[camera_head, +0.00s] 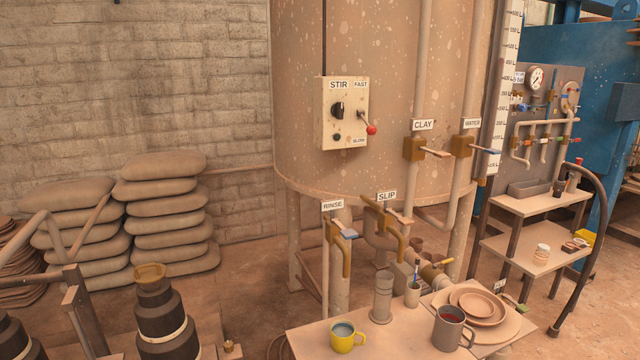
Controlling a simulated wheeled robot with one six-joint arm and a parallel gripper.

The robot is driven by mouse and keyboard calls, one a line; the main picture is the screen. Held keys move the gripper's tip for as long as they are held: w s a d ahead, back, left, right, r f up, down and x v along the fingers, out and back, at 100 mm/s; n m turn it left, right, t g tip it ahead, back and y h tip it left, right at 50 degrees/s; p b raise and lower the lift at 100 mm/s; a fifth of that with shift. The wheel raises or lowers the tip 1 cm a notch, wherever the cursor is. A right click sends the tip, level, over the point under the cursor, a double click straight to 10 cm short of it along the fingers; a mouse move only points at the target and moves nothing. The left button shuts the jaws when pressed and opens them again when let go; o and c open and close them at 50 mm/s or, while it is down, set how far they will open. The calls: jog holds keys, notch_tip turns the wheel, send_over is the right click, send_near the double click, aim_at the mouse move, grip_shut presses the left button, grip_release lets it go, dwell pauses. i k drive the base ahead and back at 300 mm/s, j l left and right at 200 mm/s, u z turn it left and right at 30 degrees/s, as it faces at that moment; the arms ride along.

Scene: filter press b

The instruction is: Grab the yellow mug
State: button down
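The yellow mug (344,341) stands upright on the near table, close to its front-left part at the bottom of the head view. It looks to hold a grey-blue liquid, and its handle points right. A larger grey mug (449,331) with dark reddish contents stands to its right, apart from it. My gripper does not show in this view.
The near table (310,334) also bears a grey cylinder (382,297), a cup with brushes (412,293) and stacked plates (478,300) behind the mugs. The tank (390,100) with pipes and valves rises behind. Dark stepped insulators (165,318) and sacks (165,215) stand left.

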aim_at(343, 332)
jog(key=i+l+u, duration=0.35)
jog(key=i+l, duration=0.7)
jog(key=l, duration=0.1)
